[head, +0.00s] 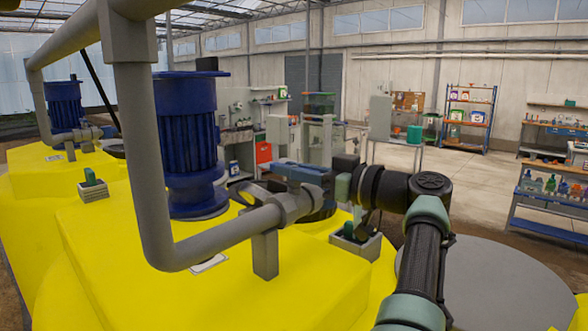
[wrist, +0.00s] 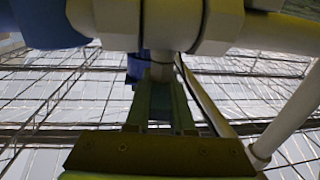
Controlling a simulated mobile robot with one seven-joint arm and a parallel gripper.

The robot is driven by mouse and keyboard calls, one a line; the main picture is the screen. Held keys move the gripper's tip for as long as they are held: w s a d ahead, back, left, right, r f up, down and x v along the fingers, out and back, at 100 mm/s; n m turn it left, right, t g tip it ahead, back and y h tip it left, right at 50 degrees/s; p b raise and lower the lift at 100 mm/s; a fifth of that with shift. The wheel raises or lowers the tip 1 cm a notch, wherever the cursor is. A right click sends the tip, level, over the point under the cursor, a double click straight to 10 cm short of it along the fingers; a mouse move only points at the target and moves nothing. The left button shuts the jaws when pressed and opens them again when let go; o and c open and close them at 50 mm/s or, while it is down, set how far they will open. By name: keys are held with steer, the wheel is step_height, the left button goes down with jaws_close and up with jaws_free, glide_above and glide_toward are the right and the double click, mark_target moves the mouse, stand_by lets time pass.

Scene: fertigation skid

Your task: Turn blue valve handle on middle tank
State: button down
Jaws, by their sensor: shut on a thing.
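The blue valve handle (head: 303,172) sits on a grey pipe valve (head: 290,203) above the yellow middle tank (head: 110,250). My gripper (head: 328,183) reaches in from the right, at the handle's right end, and is shut on it. The fingertips are partly hidden in the head view. In the wrist view my fingers (wrist: 161,80) close together just below the pale valve body (wrist: 150,22). A blue part (wrist: 137,66) shows behind them. The exact contact and the handle's angle are hard to make out.
A thick grey pipe (head: 145,170) rises left of the valve. A large blue motor (head: 190,145) stands behind it. Small green-topped fittings (head: 349,234) sit on the tank. Shelves (head: 470,115) stand farther off, with open floor before them.

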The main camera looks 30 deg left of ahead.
steer(key=c, duration=0.8)
jaws_free()
steer(key=shift+o, duration=0.2)
steer(key=shift+d+f+b, duration=0.15)
steer(key=shift+d+b, duration=0.2)
steer(key=shift+d, duration=0.1)
steer(key=d+b, duration=0.4)
steer(key=d, duration=0.8)
steer(key=shift+b, duration=0.4)
steer(key=shift+s, duration=0.1)
